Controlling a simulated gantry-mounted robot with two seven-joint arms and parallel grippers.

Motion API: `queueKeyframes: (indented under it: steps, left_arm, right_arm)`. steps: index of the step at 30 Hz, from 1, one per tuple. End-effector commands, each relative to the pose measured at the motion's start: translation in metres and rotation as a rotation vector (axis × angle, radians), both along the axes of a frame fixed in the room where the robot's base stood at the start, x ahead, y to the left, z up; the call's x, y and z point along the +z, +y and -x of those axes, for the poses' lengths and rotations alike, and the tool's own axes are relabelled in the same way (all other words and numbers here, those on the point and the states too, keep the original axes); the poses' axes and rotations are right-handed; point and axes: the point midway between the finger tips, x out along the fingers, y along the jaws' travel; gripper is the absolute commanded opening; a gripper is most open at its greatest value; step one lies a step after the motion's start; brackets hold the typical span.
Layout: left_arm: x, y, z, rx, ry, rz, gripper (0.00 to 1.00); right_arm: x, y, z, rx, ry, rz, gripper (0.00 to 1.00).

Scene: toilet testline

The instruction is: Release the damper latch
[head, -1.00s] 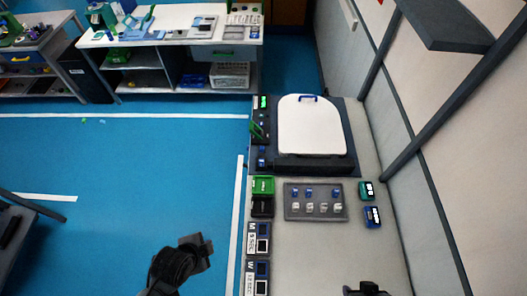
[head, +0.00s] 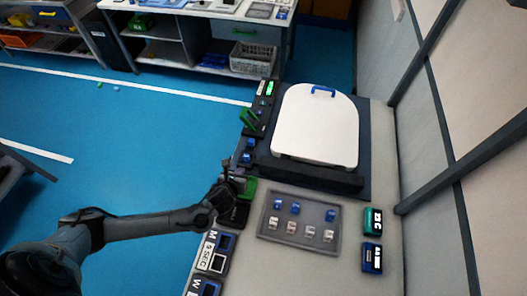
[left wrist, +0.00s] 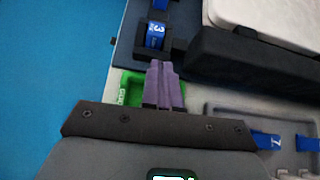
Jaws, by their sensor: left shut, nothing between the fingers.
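No part is plainly marked as the damper latch. A green lever-like part (head: 249,120) stands tilted on the dark strip left of the white toilet lid (head: 316,125); I cannot tell if it is the latch. The lid lies flat with a blue handle (head: 322,90) at its far edge. My left gripper (head: 238,184) is over the green bin (head: 250,187), near the front left corner of the toilet's dark base. In the left wrist view its purple fingers (left wrist: 163,84) are together and empty, above the green bin (left wrist: 130,88). My right gripper is out of view.
A blue block marked 3 (left wrist: 155,36) sits in a dark holder just beyond the fingers. A dark bar (head: 309,174) runs along the lid's front. A grey tray (head: 263,226) of small blue and white parts lies nearer. Two boxes (head: 372,221) (head: 371,257) stand right.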

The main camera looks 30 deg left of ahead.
Motion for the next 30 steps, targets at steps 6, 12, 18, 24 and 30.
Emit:
queueKeyframes:
  steps: [6, 12, 18, 24, 30]
  left_arm:
    - [0.0, 0.023, -0.034, -0.014, -0.063, -0.066, 0.0]
    - [0.009, 0.027, -0.047, -0.012, -0.093, -0.072, 0.0]
    - [0.011, 0.026, -0.048, -0.012, -0.097, -0.072, 0.0]
    - [0.011, 0.026, -0.048, -0.011, -0.096, -0.07, 0.0]
    - [0.005, 0.03, -0.058, -0.011, -0.097, -0.072, 0.0]
  right_arm:
    - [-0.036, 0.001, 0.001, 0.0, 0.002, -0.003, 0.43]
    - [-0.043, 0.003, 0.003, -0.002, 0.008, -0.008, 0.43]
    - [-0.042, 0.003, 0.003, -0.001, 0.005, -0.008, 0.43]
    - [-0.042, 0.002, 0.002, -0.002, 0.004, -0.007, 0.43]
    - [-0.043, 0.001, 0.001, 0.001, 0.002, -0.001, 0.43]
